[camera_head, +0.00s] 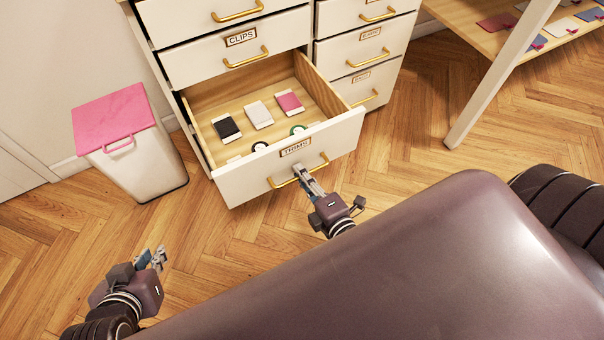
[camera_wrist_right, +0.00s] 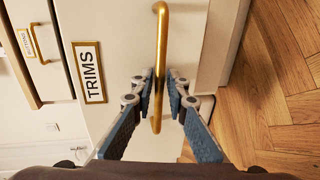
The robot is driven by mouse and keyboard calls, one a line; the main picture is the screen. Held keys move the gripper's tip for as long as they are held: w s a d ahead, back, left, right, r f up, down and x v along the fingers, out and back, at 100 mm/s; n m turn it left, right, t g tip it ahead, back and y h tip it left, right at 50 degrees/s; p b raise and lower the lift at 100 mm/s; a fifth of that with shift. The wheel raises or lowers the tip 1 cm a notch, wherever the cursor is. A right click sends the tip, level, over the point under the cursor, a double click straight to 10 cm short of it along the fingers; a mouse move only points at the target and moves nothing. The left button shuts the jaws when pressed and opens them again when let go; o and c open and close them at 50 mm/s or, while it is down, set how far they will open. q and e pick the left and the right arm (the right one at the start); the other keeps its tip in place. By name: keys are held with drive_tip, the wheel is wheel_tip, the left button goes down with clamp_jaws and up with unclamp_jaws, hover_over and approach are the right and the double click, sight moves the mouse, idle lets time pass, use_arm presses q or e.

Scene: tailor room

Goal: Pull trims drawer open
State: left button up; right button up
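The trims drawer (camera_head: 240,184) is the lowest drawer in the left column of the white cabinet. It stands well open, with its wooden inside showing. Its front has a "TRIMS" label (camera_head: 295,146) and a brass handle (camera_head: 283,183); the label (camera_wrist_right: 89,72) and handle (camera_wrist_right: 162,28) also show in the right wrist view. My right gripper (camera_head: 303,172) is at the handle. In the wrist view its two fingers (camera_wrist_right: 161,84) are closed in on both sides of the bar. My left gripper (camera_head: 152,257) is empty, fingers apart, above the floor at lower left.
The drawer holds a black card (camera_head: 227,127), a white card (camera_head: 259,115), a pink card (camera_head: 290,103) and small rolls. A white bin with a pink lid (camera_head: 112,117) stands left of the cabinet. A table leg (camera_head: 500,75) stands at right. Floor before the drawer is clear.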

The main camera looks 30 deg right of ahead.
drive_tip(key=v, duration=1.2)
idle(0.4)
